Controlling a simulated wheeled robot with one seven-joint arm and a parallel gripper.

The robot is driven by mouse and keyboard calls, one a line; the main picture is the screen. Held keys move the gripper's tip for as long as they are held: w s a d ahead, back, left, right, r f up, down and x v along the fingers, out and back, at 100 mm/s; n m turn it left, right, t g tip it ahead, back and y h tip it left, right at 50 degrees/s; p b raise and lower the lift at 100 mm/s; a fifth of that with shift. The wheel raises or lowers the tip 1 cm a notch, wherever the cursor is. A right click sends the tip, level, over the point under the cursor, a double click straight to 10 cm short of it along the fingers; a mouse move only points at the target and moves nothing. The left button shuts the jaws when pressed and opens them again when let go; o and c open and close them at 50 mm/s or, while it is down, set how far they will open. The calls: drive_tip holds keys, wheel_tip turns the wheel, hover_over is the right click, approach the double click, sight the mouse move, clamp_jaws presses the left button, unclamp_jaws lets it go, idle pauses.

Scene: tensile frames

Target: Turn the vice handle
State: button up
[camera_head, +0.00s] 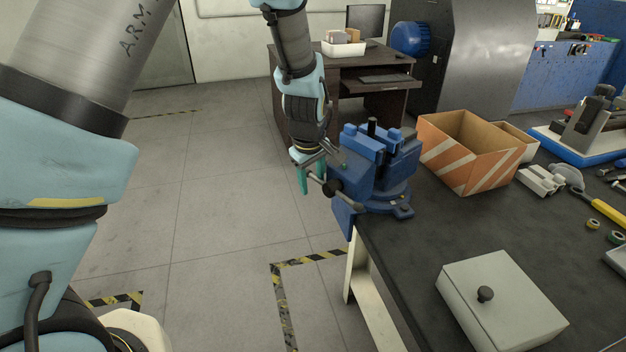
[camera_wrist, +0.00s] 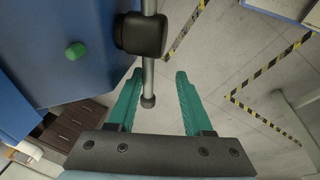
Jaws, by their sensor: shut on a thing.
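The blue vice (camera_head: 365,165) is mounted at the left corner of the dark workbench. Its vice handle (camera_head: 318,179) is a thin metal bar passing through a black hub (camera_head: 331,188) on the vice's left side, and it slants in the head view. My gripper (camera_head: 308,177) is at the upper-left end of the bar. In the wrist view the vice handle (camera_wrist: 148,80) runs down between the teal fingers of my gripper (camera_wrist: 158,82), its knobbed end inside.
An orange-striped cardboard box (camera_head: 465,160) stands right of the vice. A grey lidded box (camera_head: 500,300) lies near the front of the workbench (camera_head: 420,245). Tools lie farther right. The floor left of the bench is clear, with striped tape (camera_head: 285,300).

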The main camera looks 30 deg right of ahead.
drive_tip(key=w+p+v, duration=0.2)
drive_tip(key=p+v, duration=0.7)
drive_tip(key=v, duration=0.3)
drive_tip(key=shift+s+a+r, duration=0.15)
drive_tip(key=shift+s+r, duration=0.15)
drive_tip(key=shift+s, duration=0.05)
idle(0.5)
idle(0.4)
drive_tip(key=b+v, duration=0.3)
drive_tip(key=v, duration=0.7)
drive_tip(key=shift+r, duration=0.4)
drive_tip(key=shift+a, duration=0.15)
